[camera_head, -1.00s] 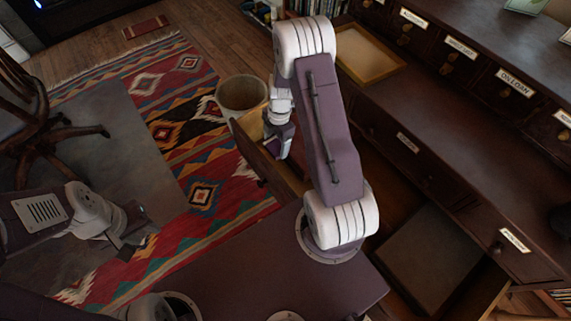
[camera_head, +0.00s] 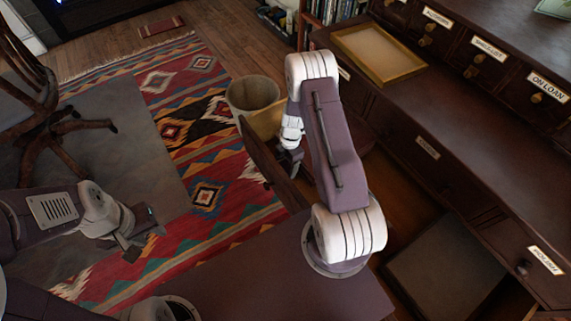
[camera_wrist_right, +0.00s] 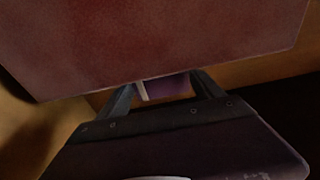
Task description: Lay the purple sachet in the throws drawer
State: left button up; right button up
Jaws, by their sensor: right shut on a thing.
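My right gripper (camera_wrist_right: 165,92) is shut on the purple sachet (camera_wrist_right: 172,86), of which only a small piece shows between the fingers in the right wrist view. In the head view my right gripper (camera_head: 289,162) points down at an open wooden drawer (camera_head: 262,160), and the sachet cannot be made out there. I cannot read a throws label on this drawer. A broad dark red surface (camera_wrist_right: 165,40) fills the top of the right wrist view, just beyond the fingers. My left gripper (camera_head: 140,241) hangs over the rug at the left, with no object visible in it; its jaw gap is unclear.
A dark wooden cabinet (camera_head: 470,150) with labelled small drawers runs along the right. A shallow gilt-edged tray (camera_head: 378,52) lies on its ledge. Another open drawer (camera_head: 445,265) shows at lower right. A round bin (camera_head: 252,93) stands beyond the nearer drawer. A chair (camera_head: 40,110) stands left.

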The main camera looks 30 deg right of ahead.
jog(key=shift+f, duration=0.2)
jog(key=o, duration=1.5)
jog(key=shift+r, duration=0.1)
jog(key=r+p, duration=0.1)
jog(key=r, duration=0.3)
jog(key=d+r+p, duration=0.1)
jog(key=r+p, duration=0.1)
jog(key=r, duration=0.2)
jog(key=r+p, duration=0.2)
jog(key=r, duration=0.2)
jog(key=shift+d+r, duration=0.1)
jog(key=shift+d, duration=0.1)
